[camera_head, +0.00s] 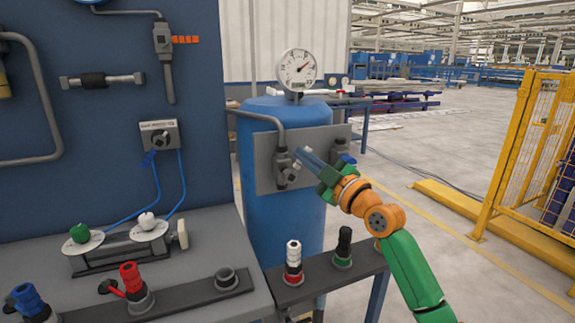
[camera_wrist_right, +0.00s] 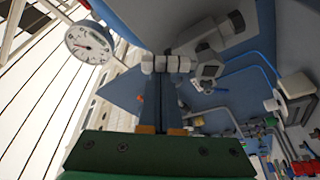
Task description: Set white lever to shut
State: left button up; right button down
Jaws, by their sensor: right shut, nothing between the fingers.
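The white lever (camera_head: 147,221) is a small white knob on a round pale dial plate, on the bench at the lower left of the head view. A green knob (camera_head: 80,233) sits on a similar plate to its left. The lever's exact setting is too small to read. My right gripper (camera_head: 301,153) is far to the right of the white lever, raised in front of the blue tank. Its fingers also show in the right wrist view (camera_wrist_right: 166,72), close together, with nothing held. My left gripper is out of view.
The blue tank (camera_head: 262,222) carries a grey plate with valves and a round gauge (camera_head: 297,69). Red (camera_head: 133,280) and blue (camera_head: 29,301) fittings stand on the front bench strip. A black-topped fitting (camera_head: 343,247) stands on the side shelf. The yellow fence (camera_head: 500,150) is at right.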

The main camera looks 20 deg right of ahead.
jog(key=d+f+m+b, duration=0.1)
jog(key=m, duration=0.1)
jog(key=d+f+m+t+h+b, duration=0.1)
jog(key=d+f+m+b, duration=0.1)
jog(key=m, duration=0.1)
jog(key=shift+f+h, duration=0.15)
jog(key=shift+h, duration=0.15)
jog(key=shift+f, duration=0.3)
dwell(0.6)
notch_tip(320, 180, up, 5)
jog(key=p, duration=0.5)
jog(key=a+f+b+v, duration=0.1)
jog(key=a+b+v, duration=0.1)
jog(key=v, duration=0.8)
jog(key=shift+f+b, duration=0.25)
jog(key=shift+b, duration=0.5)
jog(key=shift+d, duration=0.15)
